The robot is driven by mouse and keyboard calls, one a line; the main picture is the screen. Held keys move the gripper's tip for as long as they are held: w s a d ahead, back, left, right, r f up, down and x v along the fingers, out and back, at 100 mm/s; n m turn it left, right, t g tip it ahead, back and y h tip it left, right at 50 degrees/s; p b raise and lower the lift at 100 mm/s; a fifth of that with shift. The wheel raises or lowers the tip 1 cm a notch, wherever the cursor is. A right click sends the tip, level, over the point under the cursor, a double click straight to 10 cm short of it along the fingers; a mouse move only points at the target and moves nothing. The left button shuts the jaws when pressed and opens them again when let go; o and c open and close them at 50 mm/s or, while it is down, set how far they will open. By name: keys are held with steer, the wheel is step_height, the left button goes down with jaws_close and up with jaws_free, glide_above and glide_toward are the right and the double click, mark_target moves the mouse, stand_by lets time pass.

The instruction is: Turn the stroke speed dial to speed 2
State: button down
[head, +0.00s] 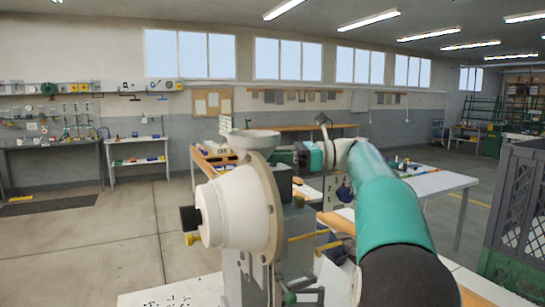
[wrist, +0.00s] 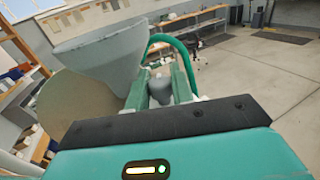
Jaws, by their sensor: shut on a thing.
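The eyelet press (head: 238,210) stands in front of me in the head view, with a cream cone-shaped housing, a round plate and a pale bowl on top. In the wrist view my gripper (wrist: 160,82) has its two green fingers shut on a small grey round knob (wrist: 160,90), which appears to be the stroke speed dial. The dial's marks and pointer cannot be read. In the head view my gripper's body (head: 312,156) shows behind the press, and the press hides the dial.
The grey bowl (wrist: 98,48) and round plate (wrist: 72,108) are close to the left of my fingers in the wrist view. A green hose (wrist: 180,42) arches beyond the fingertips. A dark slatted crate (head: 515,195) stands at the right in the head view. Open floor (head: 100,245) lies left.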

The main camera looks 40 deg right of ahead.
steer(key=c, duration=1.5)
jaws_free()
steer(key=shift+s+d, duration=0.1)
steer(key=shift+c, duration=0.2)
steer(key=v, duration=1.3)
steer(key=shift+d+r, duration=0.1)
steer(key=shift+d, duration=0.1)
steer(key=shift+s, duration=0.15)
steer(key=shift+s, duration=0.15)
